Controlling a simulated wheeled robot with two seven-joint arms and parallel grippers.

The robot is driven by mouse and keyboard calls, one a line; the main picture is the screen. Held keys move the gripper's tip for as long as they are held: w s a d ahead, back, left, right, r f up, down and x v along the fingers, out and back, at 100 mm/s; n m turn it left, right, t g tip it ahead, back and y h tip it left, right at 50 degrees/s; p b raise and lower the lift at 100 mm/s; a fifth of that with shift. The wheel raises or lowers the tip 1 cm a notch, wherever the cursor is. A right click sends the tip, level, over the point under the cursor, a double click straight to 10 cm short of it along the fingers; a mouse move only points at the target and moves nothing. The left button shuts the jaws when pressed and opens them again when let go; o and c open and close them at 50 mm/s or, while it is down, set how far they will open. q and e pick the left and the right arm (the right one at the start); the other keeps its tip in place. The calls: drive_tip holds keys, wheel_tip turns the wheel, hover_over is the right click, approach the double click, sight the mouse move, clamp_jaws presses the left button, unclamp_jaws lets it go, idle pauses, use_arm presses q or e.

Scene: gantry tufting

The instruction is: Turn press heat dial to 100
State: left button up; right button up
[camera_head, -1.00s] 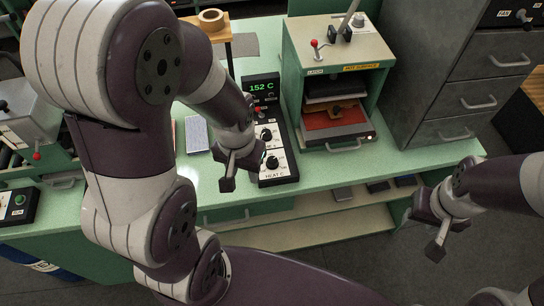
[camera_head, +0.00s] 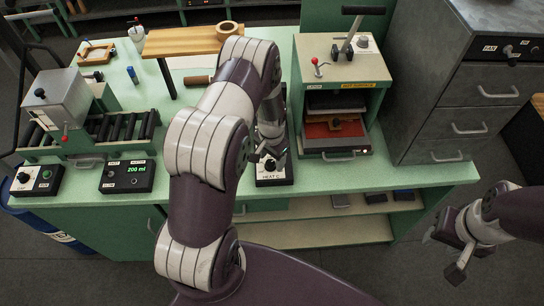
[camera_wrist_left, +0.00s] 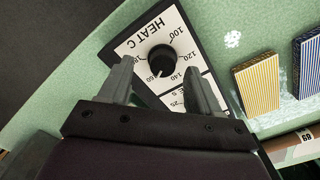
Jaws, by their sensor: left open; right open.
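The heat dial (camera_head: 270,165) is a black knob on the white panel of the press control box (camera_head: 275,181), below my left gripper (camera_head: 272,152) in the head view. In the left wrist view the heat dial (camera_wrist_left: 162,60) shows between the two fingertips of my open left gripper (camera_wrist_left: 158,72); I cannot tell whether they touch it. Its scale reads 100, 120, 140, 160, and its white pointer lies near 160, towards 140. My left arm hides the box's temperature display. My right gripper (camera_head: 462,246) is open and empty, off the bench's right front.
The heat press (camera_head: 340,90), marked hot surface, stands just right of the control box. A 200 ml control box (camera_head: 128,176) and a roller unit (camera_head: 65,98) are on the left. Striped blocks (camera_wrist_left: 257,91) lie beside the panel in the wrist view. Grey drawers (camera_head: 470,90) stand far right.

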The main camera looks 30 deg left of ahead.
use_arm(q)
drive_tip(key=shift+f, duration=0.5)
drive_tip(key=shift+s+f, duration=0.15)
drive_tip(key=shift+f, duration=0.1)
drive_tip(key=shift+a+f, duration=0.2)
drive_tip(key=shift+a, duration=0.15)
drive_tip(key=shift+d, duration=0.2)
drive_tip(key=c, duration=1)
use_arm(e)
drive_tip(key=shift+s+a+r, duration=0.1)
drive_tip(key=shift+a+r, duration=0.15)
drive_tip(key=shift+r, duration=0.05)
drive_tip(key=shift+f, duration=0.1)
